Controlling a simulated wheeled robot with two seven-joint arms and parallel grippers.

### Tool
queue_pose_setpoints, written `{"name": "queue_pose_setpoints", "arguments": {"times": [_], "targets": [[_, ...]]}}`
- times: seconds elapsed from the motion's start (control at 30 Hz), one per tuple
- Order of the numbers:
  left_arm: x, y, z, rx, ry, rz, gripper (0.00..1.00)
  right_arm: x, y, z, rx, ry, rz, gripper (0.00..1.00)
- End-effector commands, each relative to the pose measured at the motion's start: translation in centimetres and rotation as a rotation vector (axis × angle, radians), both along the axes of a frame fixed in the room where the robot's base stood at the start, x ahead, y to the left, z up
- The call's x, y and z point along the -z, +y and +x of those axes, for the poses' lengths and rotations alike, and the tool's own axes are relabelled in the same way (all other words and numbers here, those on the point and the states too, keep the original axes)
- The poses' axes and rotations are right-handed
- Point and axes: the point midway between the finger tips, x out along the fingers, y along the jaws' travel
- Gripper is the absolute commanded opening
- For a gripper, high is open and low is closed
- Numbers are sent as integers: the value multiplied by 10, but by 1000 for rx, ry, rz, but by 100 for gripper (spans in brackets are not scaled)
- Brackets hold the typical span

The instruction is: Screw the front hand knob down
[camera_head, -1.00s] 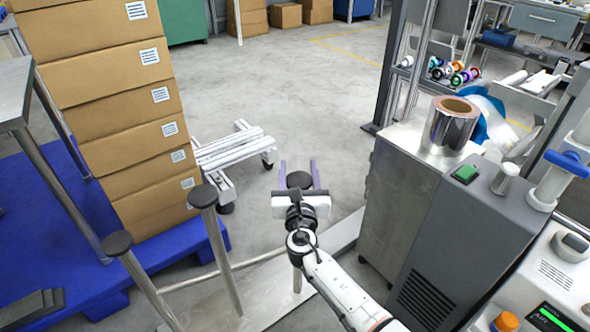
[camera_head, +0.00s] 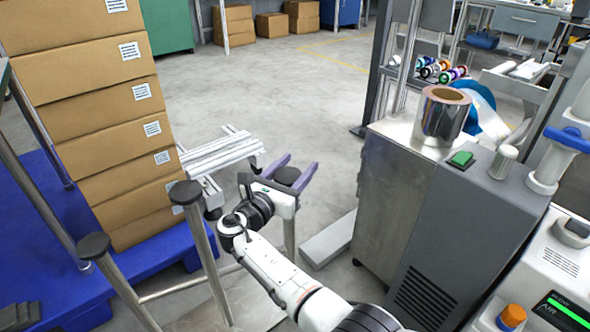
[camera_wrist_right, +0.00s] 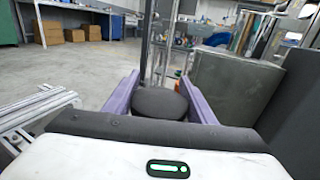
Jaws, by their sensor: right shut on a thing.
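A black round hand knob (camera_head: 287,176) tops a metal post in the middle of the head view. My right gripper (camera_head: 300,161) is shut on it, one purple finger on each side. In the right wrist view the dark knob (camera_wrist_right: 160,103) lies between the two purple fingers, near the gripper's palm. Two similar black knobs, one (camera_head: 186,192) nearer the gripper and one (camera_head: 94,245) further left, top other slanting metal posts. The knob's thread is not visible. My left gripper is not in view.
A grey machine cabinet (camera_head: 432,230) with a silver roll (camera_head: 443,115) on top stands close on the right. Stacked cardboard boxes (camera_head: 100,120) stand on a blue pallet (camera_head: 165,258) at left. A white slatted frame (camera_head: 220,155) lies behind the gripper. The floor beyond is open.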

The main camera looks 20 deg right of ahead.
Motion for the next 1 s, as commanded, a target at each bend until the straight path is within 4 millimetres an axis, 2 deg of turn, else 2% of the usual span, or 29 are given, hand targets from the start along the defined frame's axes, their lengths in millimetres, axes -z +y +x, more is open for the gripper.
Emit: {"name": "queue_pose_setpoints", "arguments": {"times": [0.37, 0.4, 0.5, 0.83, 1.0], "targets": [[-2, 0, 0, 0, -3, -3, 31, -6, 0, 1, 6, -8, -5, 28], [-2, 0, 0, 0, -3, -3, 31, -6, 0, 1, 6, -9, -4, 52], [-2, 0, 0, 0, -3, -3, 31, -5, 0, 1, 6, -8, -3, 69], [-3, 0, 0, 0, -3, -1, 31, -3, 1, -1, 5, -3, -2, 69], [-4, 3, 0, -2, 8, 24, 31, -5, 18, -15, 3, -1, -2, 69]]}}
